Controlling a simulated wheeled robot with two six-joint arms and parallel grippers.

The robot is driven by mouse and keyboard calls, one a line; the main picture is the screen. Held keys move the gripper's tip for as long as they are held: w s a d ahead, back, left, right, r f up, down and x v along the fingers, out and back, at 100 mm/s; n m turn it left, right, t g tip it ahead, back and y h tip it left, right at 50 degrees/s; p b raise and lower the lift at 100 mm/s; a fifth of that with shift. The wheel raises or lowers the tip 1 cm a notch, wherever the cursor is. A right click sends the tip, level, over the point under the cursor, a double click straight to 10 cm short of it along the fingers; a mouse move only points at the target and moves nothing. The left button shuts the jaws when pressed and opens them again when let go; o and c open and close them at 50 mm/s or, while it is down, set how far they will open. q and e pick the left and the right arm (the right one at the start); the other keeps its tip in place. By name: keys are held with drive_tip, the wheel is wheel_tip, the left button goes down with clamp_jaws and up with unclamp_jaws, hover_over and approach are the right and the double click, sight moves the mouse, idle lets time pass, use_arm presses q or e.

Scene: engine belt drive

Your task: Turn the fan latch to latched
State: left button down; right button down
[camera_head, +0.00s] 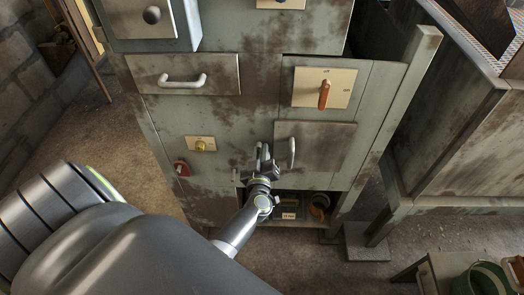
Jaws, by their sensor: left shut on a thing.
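My left gripper (263,158) reaches up from the lower left to the front of the worn grey-green cabinet (240,115). It is shut on a small part at the left edge of a small door (325,143), which I take to be the fan latch. The gripper's fingers hide most of that part, so I cannot tell its angle. The small door looks closed and has a pale upright handle (292,152) just right of the gripper. My right gripper is not in view.
An orange rotary handle (324,94) sits on a cream plate above the door. A drawer (183,76) with a pale handle, a yellow knob (200,146) and a red knob (181,168) are to the left. An open shelf (289,208) lies below. A green bucket (482,280) stands lower right.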

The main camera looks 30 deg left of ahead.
use_arm(q)
drive_tip(key=n, duration=0.2)
drive_tip(key=shift+a+f+n, duration=0.1)
drive_tip(key=shift+f+n, duration=0.05)
drive_tip(key=shift+n, duration=0.25)
drive_tip(key=shift+s+a+f+n+b, duration=0.15)
drive_tip(key=shift+n+b, duration=0.15)
drive_tip(key=shift+n, duration=1.25)
drive_tip(key=shift+w+d+f+n+b, duration=0.15)
drive_tip(key=shift+n+b, duration=0.2)
drive_tip(key=shift+n, duration=1.25)
drive_tip(key=shift+s+a+f+n+b, duration=0.15)
drive_tip(key=shift+n+b, duration=0.15)
drive_tip(key=shift+n, duration=1.25)
drive_tip(key=c, duration=1.6)
unclamp_jaws()
drive_tip(key=shift+c, duration=0.2)
